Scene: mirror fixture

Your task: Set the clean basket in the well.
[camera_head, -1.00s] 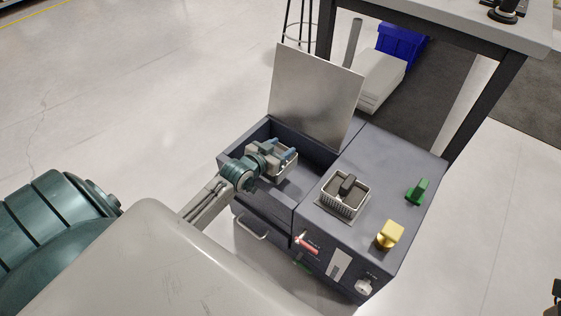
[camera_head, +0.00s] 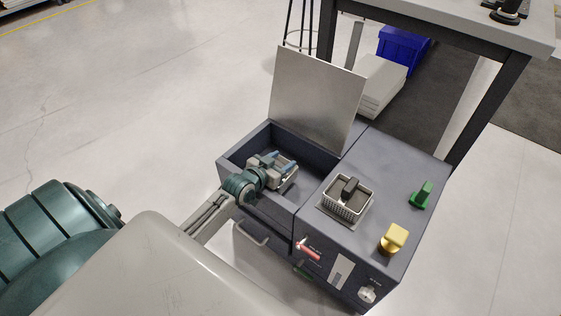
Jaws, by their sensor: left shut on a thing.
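The open well (camera_head: 240,151) is a dark rectangular bay in the left part of the grey machine, with its metal lid (camera_head: 316,95) raised behind it. My left gripper (camera_head: 275,167) is inside the well's outline, shut on a light grey basket (camera_head: 284,185) that is mostly hidden by the gripper. I cannot tell whether this basket touches the well floor. A second wire basket (camera_head: 346,205) with a dark handle sits on the machine's top, right of the well. My right gripper is not in view.
A green knob (camera_head: 421,194) and a yellow knob (camera_head: 394,238) stand on the machine's top at the right. A red-handled lever (camera_head: 308,249) is on the front. A table (camera_head: 470,28) stands behind, with a blue bin (camera_head: 402,47) beneath. Floor at left is clear.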

